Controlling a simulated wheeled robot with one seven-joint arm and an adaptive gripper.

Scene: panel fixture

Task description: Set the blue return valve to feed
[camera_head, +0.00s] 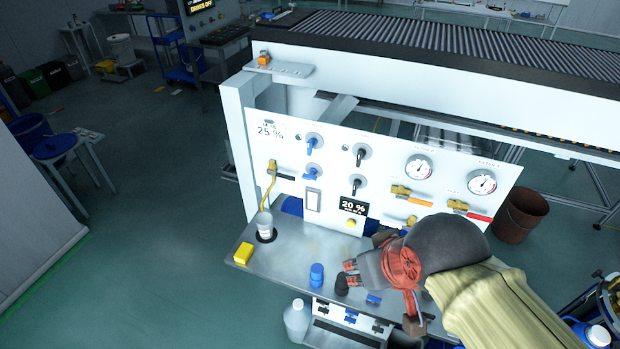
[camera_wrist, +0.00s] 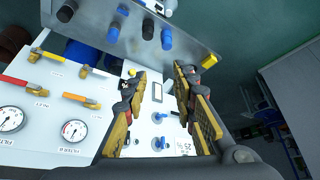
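Two blue-handled valves sit one above the other on the white panel, the upper blue valve (camera_head: 313,141) and the lower blue valve (camera_head: 313,172). Both also show between my fingers in the wrist view, as a blue handle (camera_wrist: 161,116) and another blue handle (camera_wrist: 160,143). Their labels are too small to read, so I cannot tell which is the return valve. My gripper (camera_head: 349,273) is in front of the panel, above the bench shelf, right of and below the blue valves. In the wrist view my gripper (camera_wrist: 162,82) is open and empty, apart from both handles.
The panel also has two black-handled valves (camera_head: 361,156), yellow-bodied valves with orange and red levers (camera_head: 478,216), and gauges (camera_head: 418,167). The shelf (camera_head: 284,270) holds a white cup (camera_head: 265,226), a yellow block (camera_head: 243,253) and a blue cylinder (camera_head: 316,275).

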